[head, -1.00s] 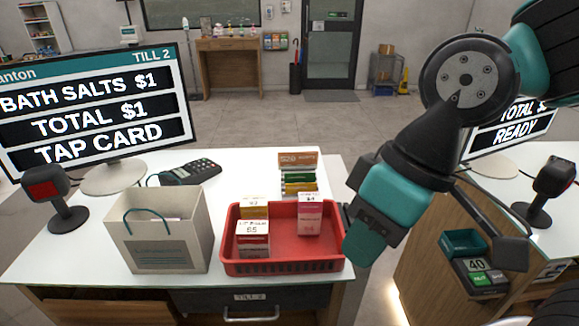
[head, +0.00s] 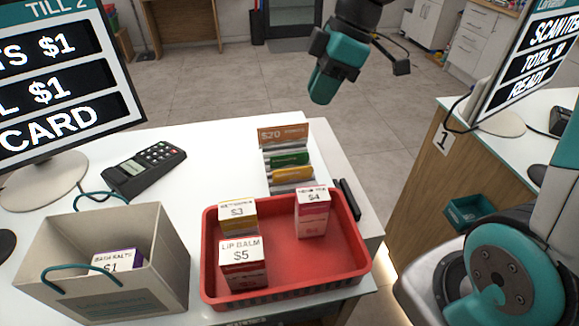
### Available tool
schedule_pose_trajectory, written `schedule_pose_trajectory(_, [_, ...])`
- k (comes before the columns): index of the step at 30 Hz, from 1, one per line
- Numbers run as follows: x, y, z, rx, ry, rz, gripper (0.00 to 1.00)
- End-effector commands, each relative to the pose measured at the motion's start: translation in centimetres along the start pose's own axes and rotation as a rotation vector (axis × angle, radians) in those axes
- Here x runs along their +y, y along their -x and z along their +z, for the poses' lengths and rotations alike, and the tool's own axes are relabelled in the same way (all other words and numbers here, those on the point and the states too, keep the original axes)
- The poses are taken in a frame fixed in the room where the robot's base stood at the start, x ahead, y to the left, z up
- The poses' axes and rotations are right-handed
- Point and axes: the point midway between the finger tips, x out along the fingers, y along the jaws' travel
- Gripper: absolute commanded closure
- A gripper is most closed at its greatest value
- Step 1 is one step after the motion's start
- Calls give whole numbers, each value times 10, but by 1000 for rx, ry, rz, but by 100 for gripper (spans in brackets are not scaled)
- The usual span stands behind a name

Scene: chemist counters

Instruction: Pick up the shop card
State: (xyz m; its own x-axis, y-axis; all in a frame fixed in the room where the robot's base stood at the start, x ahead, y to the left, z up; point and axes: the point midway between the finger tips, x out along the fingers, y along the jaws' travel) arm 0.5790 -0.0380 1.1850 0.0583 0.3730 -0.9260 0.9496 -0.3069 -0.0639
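I cannot tell for certain which thing is the shop card. A small rack (head: 288,170) behind the red tray holds a flat orange card (head: 283,136) marked $20, a green one (head: 289,158) and a yellow one (head: 292,174). A slim black object (head: 347,199) lies at the counter edge, right of the tray; its kind is unclear. My gripper (head: 322,88) hangs in the air beyond the counter's far edge, above and right of the rack, apart from everything. Its teal fingers overlap in this view, so their opening is hidden.
The red tray (head: 340,275) holds several small boxes. A paper bag (head: 110,297) with a bath salts box (head: 117,262) stands left. A card reader (head: 145,170) lies behind it, near the till screen (head: 60,85) reading CARD. Bare counter (head: 215,160) lies between reader and rack.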

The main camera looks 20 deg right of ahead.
Motion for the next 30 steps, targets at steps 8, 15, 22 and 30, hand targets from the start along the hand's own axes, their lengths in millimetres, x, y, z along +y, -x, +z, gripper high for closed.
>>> schedule_pose_trajectory(8, [39,-14,24,8,133,10,85])
schedule_pose_trajectory(15, [38,-65,25,6,132,7,85])
schedule_pose_trajectory(22, [39,-110,24,6,132,9,85])
schedule_pose_trajectory(30, [39,-130,22,6,132,10,85])
